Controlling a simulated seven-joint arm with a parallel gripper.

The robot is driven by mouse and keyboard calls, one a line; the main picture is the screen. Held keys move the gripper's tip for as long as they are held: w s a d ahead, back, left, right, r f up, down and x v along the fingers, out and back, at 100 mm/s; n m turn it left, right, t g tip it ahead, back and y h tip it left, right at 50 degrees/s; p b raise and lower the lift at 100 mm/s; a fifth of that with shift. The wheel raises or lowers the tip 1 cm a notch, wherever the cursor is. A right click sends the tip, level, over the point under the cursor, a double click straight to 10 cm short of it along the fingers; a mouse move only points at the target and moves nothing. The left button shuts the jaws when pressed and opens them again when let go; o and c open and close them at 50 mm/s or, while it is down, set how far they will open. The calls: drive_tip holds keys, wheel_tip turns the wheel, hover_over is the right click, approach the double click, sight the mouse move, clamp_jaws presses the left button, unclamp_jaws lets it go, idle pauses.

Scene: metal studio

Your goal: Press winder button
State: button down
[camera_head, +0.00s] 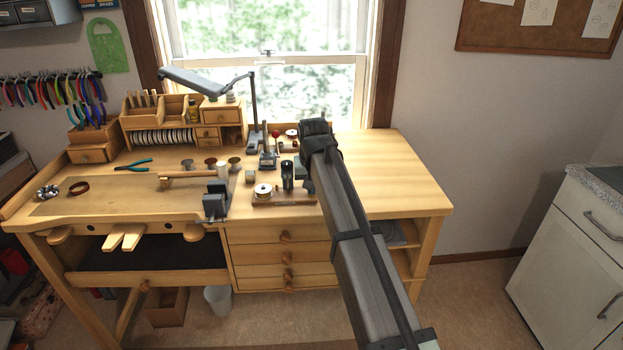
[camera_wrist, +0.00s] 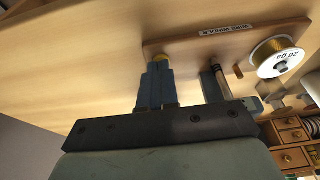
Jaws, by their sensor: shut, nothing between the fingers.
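The wire winder is a wooden base board (camera_wrist: 225,42) labelled "WIRE WINDER". A white spool (camera_wrist: 276,57) with copper-coloured wire sits on it. A small yellow button (camera_wrist: 160,57) shows at the board's near-left end, just beyond my gripper (camera_wrist: 156,68). My gripper's fingers are shut and empty. Their tips overlap the button, partly hiding it; I cannot tell whether they touch it. In the head view the winder board (camera_head: 268,202) is on the bench, left of my arm.
In the head view, the bench top (camera_head: 390,170) is clear to the right. A bench vise (camera_head: 215,204) and a lamp (camera_head: 207,82) stand to the left.

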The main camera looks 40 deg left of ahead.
drive_tip(key=shift+f, duration=0.15)
drive_tip(key=shift+s+d+f, duration=0.15)
drive_tip(key=shift+f, duration=0.7)
drive_tip(key=shift+r, duration=0.6)
drive_tip(key=w+a+v, duration=0.1)
drive_tip(key=v, duration=1.2)
drive_tip(key=shift+r, duration=0.65)
